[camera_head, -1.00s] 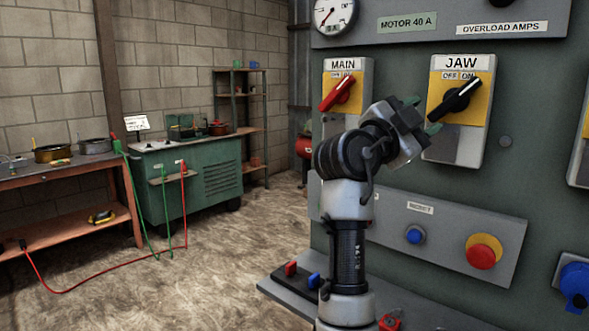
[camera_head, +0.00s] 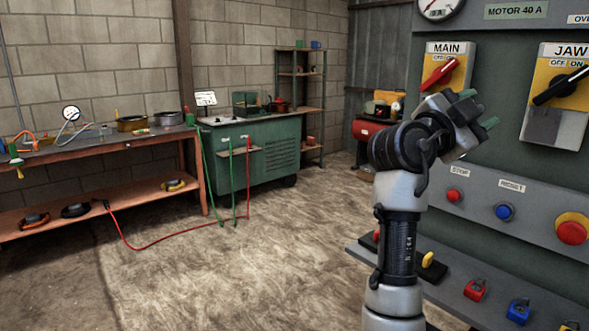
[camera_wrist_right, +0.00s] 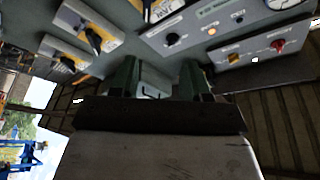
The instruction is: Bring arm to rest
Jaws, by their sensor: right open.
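My right arm (camera_head: 400,220) rises in front of the control panel (camera_head: 480,130) at the right of the head view. Its right gripper (camera_head: 475,115) is raised between the MAIN switch (camera_head: 440,72) and the JAW switch (camera_head: 560,88). In the right wrist view the gripper (camera_wrist_right: 160,80) has its two green fingers apart with nothing between them, facing the panel. The MAIN switch has a red handle and the JAW switch a black handle; both slant up to the right. My left gripper does not show.
Below are a red STOP button (camera_head: 455,195), a blue RESET button (camera_head: 504,211) and a red mushroom button (camera_head: 572,232). A shelf (camera_head: 450,290) with padlocks juts out under the panel. A workbench (camera_head: 90,150) and green cabinet (camera_head: 250,170) stand left.

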